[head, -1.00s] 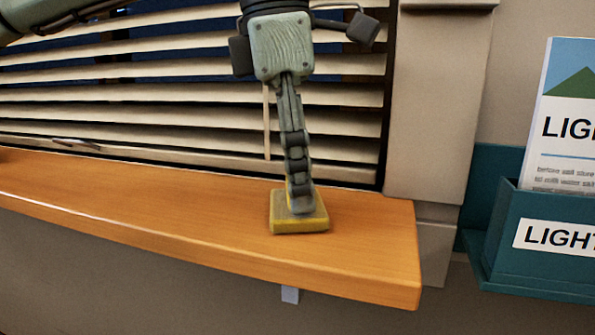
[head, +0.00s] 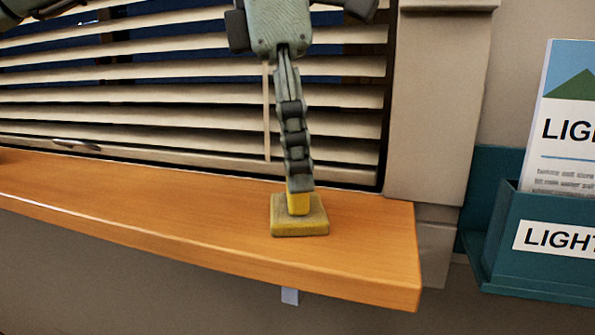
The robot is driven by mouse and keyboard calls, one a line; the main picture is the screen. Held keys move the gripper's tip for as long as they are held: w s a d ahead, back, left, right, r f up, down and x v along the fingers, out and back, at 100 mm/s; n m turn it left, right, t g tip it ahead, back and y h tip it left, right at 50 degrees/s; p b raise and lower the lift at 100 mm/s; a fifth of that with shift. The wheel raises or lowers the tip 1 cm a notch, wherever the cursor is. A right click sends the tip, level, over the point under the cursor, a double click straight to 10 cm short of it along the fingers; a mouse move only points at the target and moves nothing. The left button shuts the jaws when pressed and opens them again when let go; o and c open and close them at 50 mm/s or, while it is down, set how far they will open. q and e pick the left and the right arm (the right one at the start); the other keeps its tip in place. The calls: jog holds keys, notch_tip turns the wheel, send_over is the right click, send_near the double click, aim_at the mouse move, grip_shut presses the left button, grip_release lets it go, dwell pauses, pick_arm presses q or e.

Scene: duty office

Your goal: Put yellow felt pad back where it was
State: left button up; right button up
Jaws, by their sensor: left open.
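The yellow felt pad (head: 300,229) lies flat on the orange wooden window sill (head: 367,258), near the sill's right end. It is a square block with a dull olive-yellow top, and a brighter yellow upright piece stands at its middle. My left gripper (head: 299,186) points down from above, right over this upright piece. It is open, seen edge-on, so one finger hides the other. Its fingertips are at the top of the upright piece; I cannot tell whether they touch it. My right gripper is not in view.
Window blinds (head: 190,95) hang close behind the sill, with a thin rod (head: 266,120) by the arm. A beige post (head: 432,100) stands right of the window. A teal wall holder (head: 540,245) holds leaflets (head: 565,130). The sill left of the pad is clear.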

aim_at(286, 206)
pick_arm(q)
notch_tip(286, 206, up, 10)
jog(key=a+p, duration=0.1)
jog(key=shift+f, duration=0.2)
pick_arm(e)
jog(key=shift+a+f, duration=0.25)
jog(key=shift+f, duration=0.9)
pick_arm(q)
jog(key=shift+s+a+f, duration=0.1)
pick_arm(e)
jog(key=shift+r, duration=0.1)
